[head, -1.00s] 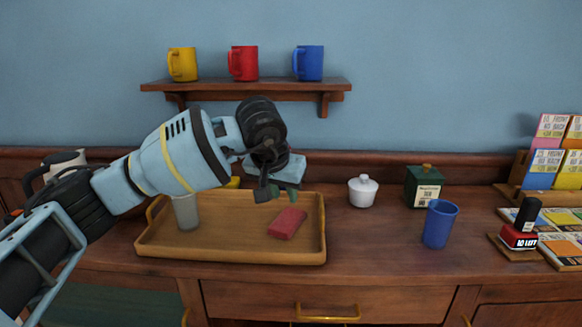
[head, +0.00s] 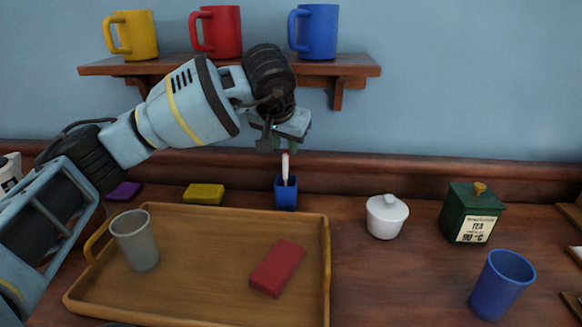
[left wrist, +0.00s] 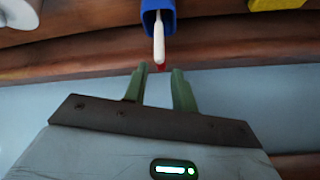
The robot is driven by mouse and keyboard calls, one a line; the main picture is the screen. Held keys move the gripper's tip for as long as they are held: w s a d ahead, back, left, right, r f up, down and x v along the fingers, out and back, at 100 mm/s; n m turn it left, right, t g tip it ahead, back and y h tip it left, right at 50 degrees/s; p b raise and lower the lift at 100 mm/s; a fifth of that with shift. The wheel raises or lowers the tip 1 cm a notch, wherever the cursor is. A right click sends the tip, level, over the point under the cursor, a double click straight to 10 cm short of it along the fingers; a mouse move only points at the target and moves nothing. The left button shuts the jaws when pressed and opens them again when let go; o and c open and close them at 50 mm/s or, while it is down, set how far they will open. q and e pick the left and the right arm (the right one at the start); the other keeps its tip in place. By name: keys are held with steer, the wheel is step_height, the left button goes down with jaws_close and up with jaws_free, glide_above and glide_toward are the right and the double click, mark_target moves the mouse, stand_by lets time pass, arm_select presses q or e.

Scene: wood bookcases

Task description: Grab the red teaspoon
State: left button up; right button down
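A small blue holder (head: 286,196) stands behind the tray with one slim upright utensil (head: 285,167) in it. The utensil looks white along its length; in the left wrist view its stem (left wrist: 158,42) ends in a red tip (left wrist: 161,67). Its lower end is hidden inside the holder (left wrist: 150,6). My left gripper (head: 289,147) is just above the holder. In the left wrist view its green fingers (left wrist: 159,72) are apart, with the red tip at the gap between their ends; contact is not seen. My right gripper is not in view.
A wooden tray (head: 200,300) holds a grey cup (head: 136,242) and a red block (head: 278,267). A yellow block (head: 204,194) lies left of the holder. A white lidded pot (head: 386,216), green tea box (head: 470,212) and blue cup (head: 502,285) stand right. A mug shelf (head: 225,66) is above.

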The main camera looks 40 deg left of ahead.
arm_select(q)
steer(key=shift+r, duration=0.1)
steer(key=shift+f, duration=0.25)
steer(key=shift+b+x, duration=0.45)
steer(key=shift+x, duration=3.15)
steer(key=shift+s+a, duration=0.1)
jaws_close()
